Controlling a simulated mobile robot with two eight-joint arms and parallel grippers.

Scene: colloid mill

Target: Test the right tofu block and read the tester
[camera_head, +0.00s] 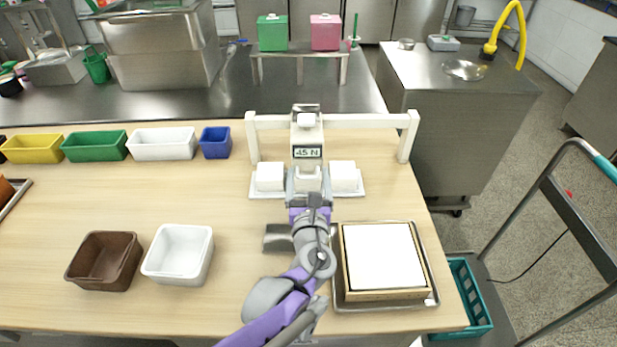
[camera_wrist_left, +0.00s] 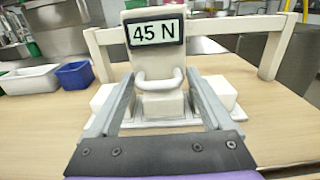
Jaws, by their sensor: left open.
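The tester (camera_head: 307,135) is a white unit on a white crossbar frame, and its display (camera_wrist_left: 157,33) reads "45 N". A white handle (camera_wrist_left: 160,78) sticks out below the display. My left gripper (camera_head: 307,184) is open, with its fingers on either side of the handle; in the left wrist view the gripper (camera_wrist_left: 160,92) shows no clear grip. The right tofu block (camera_head: 343,176) is white and sits on a white tray, right of the tester head. Another tofu block (camera_head: 270,177) sits to the left. A white block (camera_wrist_left: 160,105) shows below the handle, partly hidden.
A tray with a white-topped wooden frame (camera_head: 384,258) lies at front right. A brown bin (camera_head: 104,262) and a white bin (camera_head: 178,255) stand at front left. Yellow, green, white and blue bins (camera_head: 215,143) line the back left. The wooden table (camera_head: 215,200) is clear between them.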

